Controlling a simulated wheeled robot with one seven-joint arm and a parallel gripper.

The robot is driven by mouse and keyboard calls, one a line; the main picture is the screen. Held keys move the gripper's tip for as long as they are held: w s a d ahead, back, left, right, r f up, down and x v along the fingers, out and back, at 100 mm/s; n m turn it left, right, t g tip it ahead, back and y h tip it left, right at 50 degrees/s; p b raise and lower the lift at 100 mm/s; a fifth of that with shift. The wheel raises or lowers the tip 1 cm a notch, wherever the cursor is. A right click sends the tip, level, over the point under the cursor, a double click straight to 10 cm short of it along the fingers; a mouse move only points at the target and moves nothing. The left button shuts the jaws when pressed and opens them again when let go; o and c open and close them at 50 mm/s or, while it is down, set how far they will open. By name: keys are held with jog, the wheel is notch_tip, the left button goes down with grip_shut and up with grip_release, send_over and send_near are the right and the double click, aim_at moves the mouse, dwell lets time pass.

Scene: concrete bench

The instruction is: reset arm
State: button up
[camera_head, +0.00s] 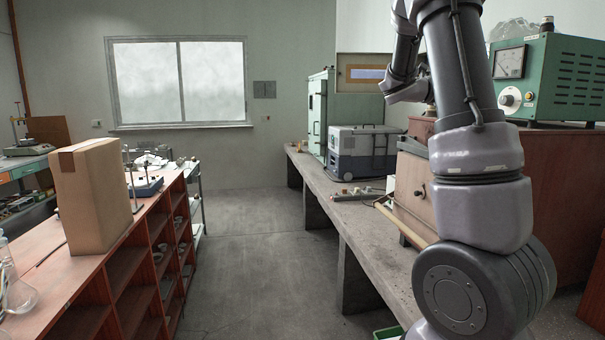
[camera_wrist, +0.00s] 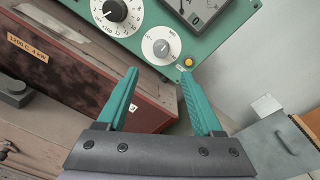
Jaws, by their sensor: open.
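My arm stands raised at the right of the head view, over the concrete bench (camera_head: 350,215). In the wrist view my gripper (camera_wrist: 160,80) is open, with its two green fingers apart and nothing between them. Beyond the fingertips is the green instrument panel (camera_wrist: 205,38) with dials, a white knob (camera_wrist: 161,46) and a yellow button (camera_wrist: 188,62). I cannot tell whether the fingertips touch the panel. The gripper's fingers cannot be made out in the head view.
A green metered instrument (camera_head: 550,80) stands on a reddish-brown cabinet at the right. A blue-grey cooler box (camera_head: 362,150) sits farther along the bench. A cardboard box (camera_head: 95,195) stands on the wooden shelf unit (camera_head: 125,275) at the left. The floor (camera_head: 255,260) between is clear.

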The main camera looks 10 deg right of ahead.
jog(key=s+a+f+m+t+y, duration=0.2)
jog(key=s+a+f+m+y, duration=0.85)
jog(key=a+m, duration=0.25)
jog(key=s+a+r+m+t+y, duration=0.1)
jog(key=s+a+m+t+y, duration=0.1)
jog(key=s+a+m+y, duration=0.2)
jog(key=s+a+m+t+y, duration=0.3)
jog(key=a+m, duration=0.8)
jog(key=a, duration=1)
jog(key=s+y, duration=0.1)
jog(key=s, duration=0.1)
jog(key=shift+s+a+r+m, duration=0.15)
jog(key=shift+s+r+m, duration=0.15)
jog(key=shift+s+r, duration=0.1)
jog(key=shift+y, duration=0.25)
